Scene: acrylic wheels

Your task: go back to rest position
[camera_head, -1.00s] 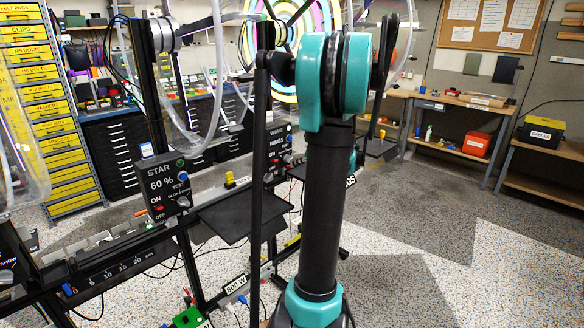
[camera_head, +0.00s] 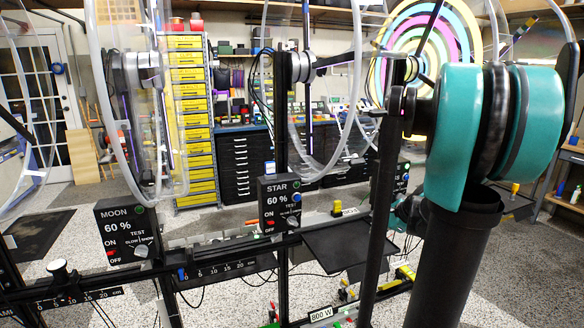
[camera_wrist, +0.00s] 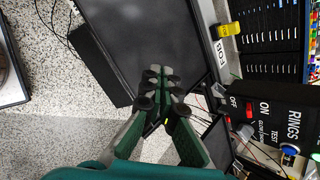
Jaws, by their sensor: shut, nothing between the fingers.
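My gripper (camera_wrist: 160,82) is shut and empty in the wrist view, its dark green fingers meeting near the middle of the picture. The fingertips lie in front of a black tray-like panel (camera_wrist: 135,30) and seem to touch nothing; the exact gap cannot be told. In the head view my teal and black arm (camera_head: 505,140) fills the right side, and I cannot make out the fingertips there.
A RINGS control box (camera_wrist: 283,125) is close at the gripper's right. In the head view the MOON box (camera_head: 126,231), STAR box (camera_head: 280,204) and clear acrylic wheels stand along a black frame with upright posts. A black tray (camera_head: 350,245) sits left of my arm.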

